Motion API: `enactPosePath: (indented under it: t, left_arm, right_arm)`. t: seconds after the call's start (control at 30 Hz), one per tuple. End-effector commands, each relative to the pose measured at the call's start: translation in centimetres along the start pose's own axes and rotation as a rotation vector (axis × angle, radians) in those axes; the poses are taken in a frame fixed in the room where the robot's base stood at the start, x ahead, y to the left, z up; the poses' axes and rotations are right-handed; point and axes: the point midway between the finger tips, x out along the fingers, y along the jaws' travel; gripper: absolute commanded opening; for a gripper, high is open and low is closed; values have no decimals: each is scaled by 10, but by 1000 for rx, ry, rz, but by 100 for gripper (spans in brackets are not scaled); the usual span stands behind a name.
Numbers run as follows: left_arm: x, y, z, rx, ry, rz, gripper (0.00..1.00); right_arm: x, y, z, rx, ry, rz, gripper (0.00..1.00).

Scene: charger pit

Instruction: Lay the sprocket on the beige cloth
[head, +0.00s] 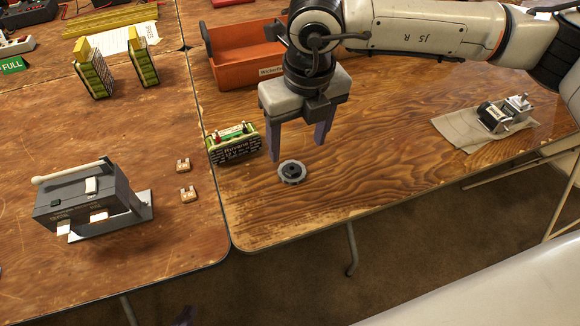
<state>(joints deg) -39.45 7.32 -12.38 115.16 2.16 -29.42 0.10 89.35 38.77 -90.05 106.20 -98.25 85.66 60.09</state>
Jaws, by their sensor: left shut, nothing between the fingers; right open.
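The sprocket (292,173), a small dark grey toothed ring, lies flat on the wooden table near its front edge. My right gripper (297,156) is open and points down just above and behind it, with nothing between its purple fingers. The fingertips look close to the sprocket; I cannot tell whether they touch it. The beige cloth (457,128) lies on the same table at the right.
A silver and black metal part (504,113) stands on the cloth's right side. A green-labelled battery pack (234,144) is left of the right gripper. An orange bin (244,62) stands behind. A grey device (88,200) and two small tan blocks (185,179) are on the left table.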

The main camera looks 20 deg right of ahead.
Motion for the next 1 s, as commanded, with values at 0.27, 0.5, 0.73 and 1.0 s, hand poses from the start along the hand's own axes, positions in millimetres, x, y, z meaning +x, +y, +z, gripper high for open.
enactPosePath:
  t: [0.27, 0.5, 0.73, 1.0]
  left_arm:
    - [-1, 1, 3, -1, -6, 1, 0]
    - [-3, 1, 1, -1, -6, 0, 0]
    - [-2, 0, 2, 0, -7, 0, 0]
    - [-1, 0, -2, 2, 1, -1, 0]
  right_arm:
    - [30, 2, -1, -3, 1, 3, 64]
    - [63, 4, -2, -5, 3, 4, 64]
    - [80, 4, -1, -4, 0, 5, 64]
    - [79, 4, -1, -4, 0, 6, 47]
